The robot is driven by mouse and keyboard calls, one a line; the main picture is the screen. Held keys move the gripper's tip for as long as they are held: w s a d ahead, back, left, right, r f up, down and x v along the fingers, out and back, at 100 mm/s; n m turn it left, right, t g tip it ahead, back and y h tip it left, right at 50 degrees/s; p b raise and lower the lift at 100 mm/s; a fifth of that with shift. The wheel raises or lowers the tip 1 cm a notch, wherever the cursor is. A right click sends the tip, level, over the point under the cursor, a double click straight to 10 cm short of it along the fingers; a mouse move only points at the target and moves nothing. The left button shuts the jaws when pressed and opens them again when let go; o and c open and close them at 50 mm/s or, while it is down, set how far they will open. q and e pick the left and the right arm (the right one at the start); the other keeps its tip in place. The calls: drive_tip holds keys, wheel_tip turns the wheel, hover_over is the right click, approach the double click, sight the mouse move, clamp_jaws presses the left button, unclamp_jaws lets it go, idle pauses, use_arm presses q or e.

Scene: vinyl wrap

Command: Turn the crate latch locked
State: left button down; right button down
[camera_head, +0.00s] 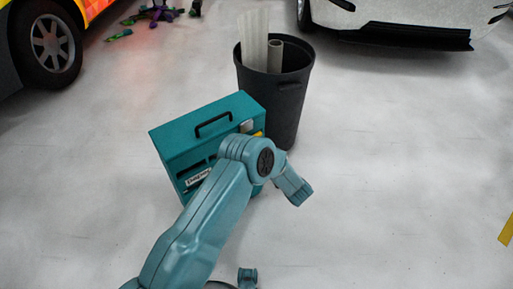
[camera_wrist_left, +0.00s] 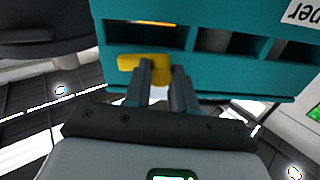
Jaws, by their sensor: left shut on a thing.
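The teal crate (camera_head: 205,125) stands on the floor, with a black handle on its top and slots in its front. In the left wrist view the crate (camera_wrist_left: 230,75) appears upside down and fills the top. The yellow latch (camera_wrist_left: 127,62) lies sideways along its edge. My left gripper (camera_wrist_left: 161,80) is shut on the latch, whose bar sticks out left of the fingers. In the head view my arm covers much of the crate's front right and hides the fingertips; some yellow shows at the crate's right end.
A dark bin (camera_head: 272,100) with pale rolls in it stands close behind the crate's right side. Parked cars stand at the back left and back right (camera_head: 410,15). Small coloured items (camera_head: 155,14) lie at the back left.

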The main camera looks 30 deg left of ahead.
use_arm(q)
drive_tip(key=n+b, duration=0.1)
drive_tip(key=n, duration=0.3)
drive_tip(key=shift+f, duration=0.15)
drive_tip(key=n+b, duration=0.1)
drive_tip(key=n, duration=0.2)
drive_tip(key=shift+s+d+f+n, duration=0.1)
drive_tip(key=shift+n, duration=0.3)
drive_tip(key=n+b, duration=0.3)
drive_tip(key=n, duration=0.2)
drive_tip(key=shift+n+b, duration=1.25)
drive_tip(key=shift+n, duration=0.75)
use_arm(e)
drive_tip(key=w+d+f+t, duration=0.1)
drive_tip(key=w+f, duration=0.3)
drive_tip(key=f, duration=0.3)
drive_tip(key=shift+w+f+t+h, duration=0.15)
drive_tip(key=shift+t+h, duration=0.15)
drive_tip(key=shift+d, duration=0.1)
use_arm(q)
drive_tip(key=c, duration=0.9)
unclamp_jaws()
